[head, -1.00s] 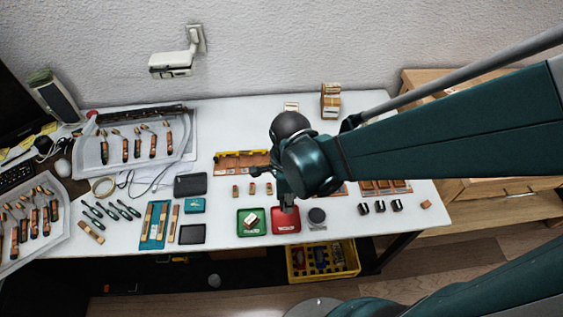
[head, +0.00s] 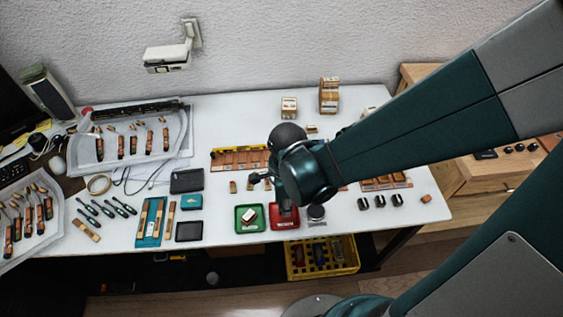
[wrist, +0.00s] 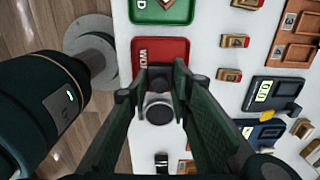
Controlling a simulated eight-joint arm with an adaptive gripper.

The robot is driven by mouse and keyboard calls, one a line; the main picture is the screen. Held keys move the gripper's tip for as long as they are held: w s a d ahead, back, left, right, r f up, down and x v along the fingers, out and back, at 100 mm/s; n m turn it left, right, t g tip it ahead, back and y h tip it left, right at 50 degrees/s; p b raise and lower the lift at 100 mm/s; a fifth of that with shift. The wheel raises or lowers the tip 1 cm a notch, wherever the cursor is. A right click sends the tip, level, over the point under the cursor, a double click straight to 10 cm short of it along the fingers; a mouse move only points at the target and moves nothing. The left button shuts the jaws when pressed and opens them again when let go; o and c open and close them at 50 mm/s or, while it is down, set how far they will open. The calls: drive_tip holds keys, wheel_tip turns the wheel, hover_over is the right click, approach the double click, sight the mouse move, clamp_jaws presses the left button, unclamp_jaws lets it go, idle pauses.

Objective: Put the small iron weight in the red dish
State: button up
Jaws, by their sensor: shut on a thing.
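The red dish (head: 283,222) lies near the front edge of the white table, right of a green dish. It also shows in the wrist view (wrist: 160,52), partly behind my fingertips. My gripper (head: 286,208) points down over the red dish in the head view. In the wrist view my gripper (wrist: 162,76) has its fingertips close together at the dish's edge region, shut on a small dark thing (wrist: 161,71), which I take to be the iron weight. It is mostly hidden by the fingers. Whether it touches the dish, I cannot tell.
The green dish (head: 250,218) holds a small pale block. Several small black pieces (head: 380,201) stand farther right. A yellow crate (head: 322,258) is below the table's front edge.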

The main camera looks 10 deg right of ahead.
drive_tip(key=shift+f, duration=0.1)
drive_tip(key=shift+f+b, duration=0.75)
drive_tip(key=shift+f, duration=1.2)
drive_tip(key=shift+f, duration=0.2)
drive_tip(key=o, duration=1)
drive_tip(key=shift+r, duration=0.2)
drive_tip(key=shift+r+p, duration=1.9)
drive_tip(key=shift+r, duration=4.1)
drive_tip(key=shift+d+r, duration=0.1)
